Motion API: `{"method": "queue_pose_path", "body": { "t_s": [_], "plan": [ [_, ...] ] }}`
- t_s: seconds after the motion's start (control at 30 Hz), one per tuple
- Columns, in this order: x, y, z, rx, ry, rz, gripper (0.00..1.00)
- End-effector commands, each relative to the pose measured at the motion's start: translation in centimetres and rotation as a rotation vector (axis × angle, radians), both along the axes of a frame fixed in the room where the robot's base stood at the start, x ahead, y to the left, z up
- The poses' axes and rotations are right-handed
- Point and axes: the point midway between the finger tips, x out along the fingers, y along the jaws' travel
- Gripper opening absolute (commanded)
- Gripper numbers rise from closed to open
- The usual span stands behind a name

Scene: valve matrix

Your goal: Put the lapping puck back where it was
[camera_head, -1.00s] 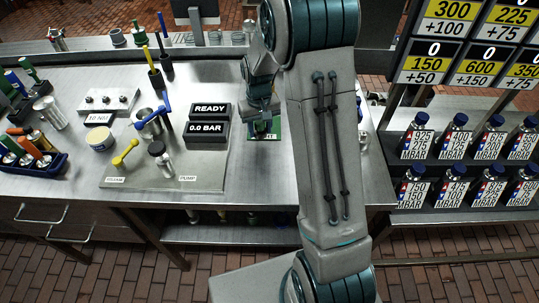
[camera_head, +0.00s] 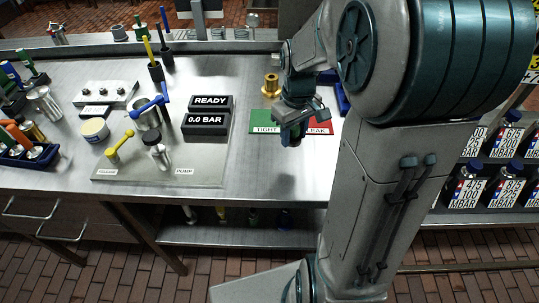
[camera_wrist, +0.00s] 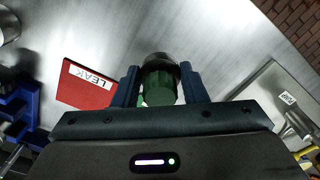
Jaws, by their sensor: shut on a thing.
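My gripper (camera_head: 293,138) is above the front of the bench, near the green TIGHT pad (camera_head: 262,122) and the red LEAK pad (camera_head: 319,128). In the wrist view my gripper (camera_wrist: 160,88) is shut on a dark, rounded piece with green below it, which I take for the lapping puck (camera_wrist: 158,62). Its lower part is hidden by the gripper body, and I cannot tell whether the green belongs to it or to the pad behind. In the head view the held piece is hardly distinguishable from the fingers.
A brass flanged piece (camera_head: 271,85) stands behind the TIGHT pad. A blue bin (camera_head: 341,92) is partly hidden behind my arm. A pump plate (camera_head: 165,172) with levers and READY and 0.0 BAR displays (camera_head: 207,122) lies to the left. Bare bench lies in front of the pads.

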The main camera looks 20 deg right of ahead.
Motion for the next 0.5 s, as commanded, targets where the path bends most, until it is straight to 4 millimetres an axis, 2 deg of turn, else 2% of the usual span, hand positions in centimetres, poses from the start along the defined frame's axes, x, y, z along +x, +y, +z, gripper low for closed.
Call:
{"method": "queue_pose_path", "body": {
  "t_s": [0.03, 0.2, 0.33, 0.5],
  "plan": [
    [0.2, 1.3, -0.7, 0.001, 0.003, 0.006, 0.14],
    [0.8, 4.5, -2.7, 0.000, 0.003, 0.003, 0.14],
    [1.0, 5.7, -3.4, 0.000, 0.000, 0.001, 0.14],
    [1.0, 6.0, -5.0, 0.000, 0.003, -0.002, 0.14]
  ]
}}
